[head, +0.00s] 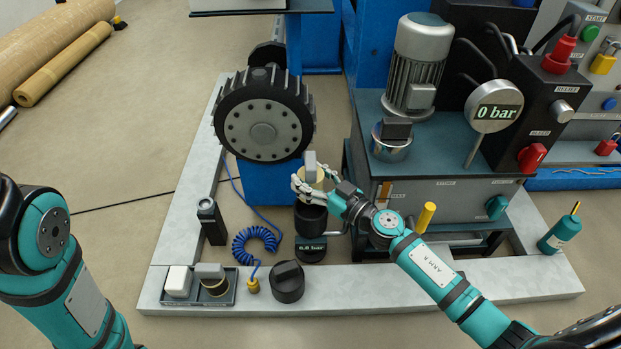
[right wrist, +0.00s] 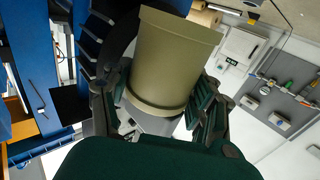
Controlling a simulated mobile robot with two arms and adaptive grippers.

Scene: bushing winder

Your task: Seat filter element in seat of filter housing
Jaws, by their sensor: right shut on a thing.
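The filter element is a beige cylinder with a grey block-like end (head: 310,168), and my right gripper (head: 314,188) is shut on it. In the right wrist view the beige body (right wrist: 172,58) sits between both fingers. A dark round cup (head: 310,220), which looks like the filter housing, stands just below the gripper. The element appears upright above the cup; the fingers hide its lower part, so I cannot tell whether they touch. The inside of the cup is hidden. My left arm shows at the left edge, but its gripper is out of view.
A tray (head: 228,302) with a white block (head: 178,281) and a grey-topped part (head: 211,277) lies at front left. A black cap (head: 287,282), blue coiled hose (head: 256,242) and dark flashlight-like object (head: 211,221) are nearby. The tank with motor (head: 417,65) stands right.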

